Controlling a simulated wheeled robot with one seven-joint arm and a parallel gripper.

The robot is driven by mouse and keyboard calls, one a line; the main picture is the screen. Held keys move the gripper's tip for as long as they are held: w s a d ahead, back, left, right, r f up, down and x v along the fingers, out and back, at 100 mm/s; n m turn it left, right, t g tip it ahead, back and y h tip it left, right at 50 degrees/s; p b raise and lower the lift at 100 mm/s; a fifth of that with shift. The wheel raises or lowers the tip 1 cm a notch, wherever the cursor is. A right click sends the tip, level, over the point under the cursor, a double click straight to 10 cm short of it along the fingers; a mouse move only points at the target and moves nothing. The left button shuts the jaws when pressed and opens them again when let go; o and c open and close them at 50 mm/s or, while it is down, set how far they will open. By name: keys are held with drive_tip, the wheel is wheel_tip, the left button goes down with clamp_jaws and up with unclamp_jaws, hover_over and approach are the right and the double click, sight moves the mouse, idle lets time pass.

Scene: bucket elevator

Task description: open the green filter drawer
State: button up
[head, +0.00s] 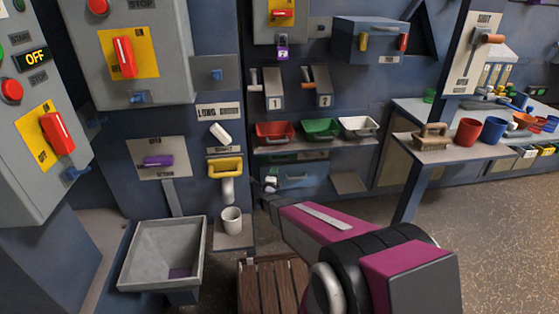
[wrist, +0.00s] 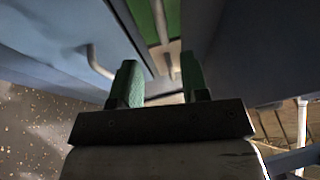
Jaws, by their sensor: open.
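In the wrist view a green panel (wrist: 142,18), which looks like the front of the green filter drawer, shows between two blue-grey surfaces. A pale bar lies against it, probably its handle. In the head view a small green patch (head: 284,158) shows below the bin shelf, partly hidden by my gripper and arm. My gripper (wrist: 160,82) is open, with nothing between its green fingers. It points toward the green panel and the pale bar. I cannot tell whether it touches either. In the head view my gripper (head: 270,184) is small, in front of the low cabinet.
A blue drawer (head: 302,178) with a grey handle is low beside my gripper. Above are red, green and white bins (head: 276,140) on a shelf. A wooden crate (head: 273,285) and a grey hopper (head: 135,282) stand nearby. Open floor (head: 500,220) lies right.

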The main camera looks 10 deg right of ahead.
sight(280, 160)
drive_tip(key=x, duration=1)
drive_tip(key=shift+w+d+r, duration=0.1)
drive_tip(key=shift+w+d, duration=0.15)
drive_tip(key=shift+w, duration=0.05)
drive_tip(key=shift+s, duration=0.1)
clamp_jaws()
